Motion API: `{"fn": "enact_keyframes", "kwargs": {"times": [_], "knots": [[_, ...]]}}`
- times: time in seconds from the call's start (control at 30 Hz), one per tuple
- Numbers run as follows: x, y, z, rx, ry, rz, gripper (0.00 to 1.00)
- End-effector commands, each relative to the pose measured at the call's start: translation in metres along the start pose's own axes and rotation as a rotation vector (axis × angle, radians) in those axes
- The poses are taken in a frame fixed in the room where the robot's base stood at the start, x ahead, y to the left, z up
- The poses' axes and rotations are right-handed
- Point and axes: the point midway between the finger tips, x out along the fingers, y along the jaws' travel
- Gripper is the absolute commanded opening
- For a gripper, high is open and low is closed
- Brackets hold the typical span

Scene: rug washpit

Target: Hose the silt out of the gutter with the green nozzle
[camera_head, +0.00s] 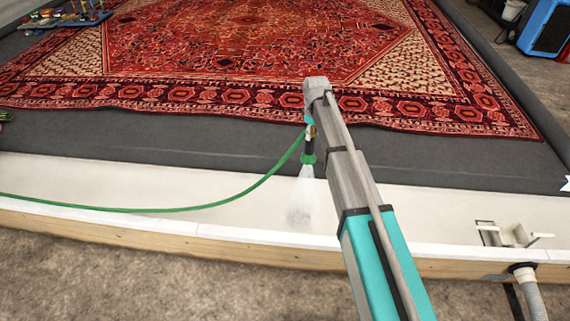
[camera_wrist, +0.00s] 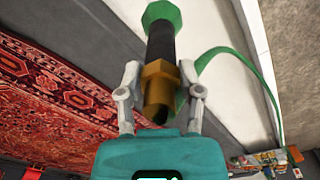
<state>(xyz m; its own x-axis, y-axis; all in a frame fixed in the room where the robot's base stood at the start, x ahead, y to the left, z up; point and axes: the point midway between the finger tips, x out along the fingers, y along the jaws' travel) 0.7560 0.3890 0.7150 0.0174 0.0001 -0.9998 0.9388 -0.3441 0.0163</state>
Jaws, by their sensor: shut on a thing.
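The green nozzle (camera_head: 308,158) has a green head, a black body and a brass-coloured collar. It hangs from my gripper (camera_head: 309,122), head down, over the white gutter (camera_head: 130,178). A pale spray fans down from it onto the gutter floor. In the wrist view my gripper (camera_wrist: 160,72) is shut on the nozzle (camera_wrist: 161,42), with one finger on each side of its collar. The green hose (camera_head: 215,204) runs left from the nozzle along the gutter. A faint greyish patch shows under the spray; I cannot tell whether it is silt or water.
A red patterned rug (camera_head: 250,55) lies on the dark grey floor behind the gutter. A wooden beam (camera_head: 150,238) edges the gutter in front. A drain box (camera_head: 512,236) with a grey corrugated hose (camera_head: 530,292) is at the right. A blue case (camera_head: 546,28) stands back right.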

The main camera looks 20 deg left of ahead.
Motion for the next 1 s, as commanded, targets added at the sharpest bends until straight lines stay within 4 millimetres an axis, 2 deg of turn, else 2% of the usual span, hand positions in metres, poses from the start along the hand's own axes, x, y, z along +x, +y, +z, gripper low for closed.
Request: {"fn": "enact_keyframes", "kwargs": {"times": [0.03, 0.5, 0.7, 1.0], "knots": [[0.018, -0.006, -0.007, -0.003, 0.0, 0.0, 0.0], [0.092, -0.053, -0.059, -0.003, 0.002, 0.003, 0.0], [0.109, -0.066, -0.072, -0.003, 0.002, 0.004, 0.0], [0.112, -0.072, -0.077, -0.002, 0.002, 0.005, 0.0]]}}
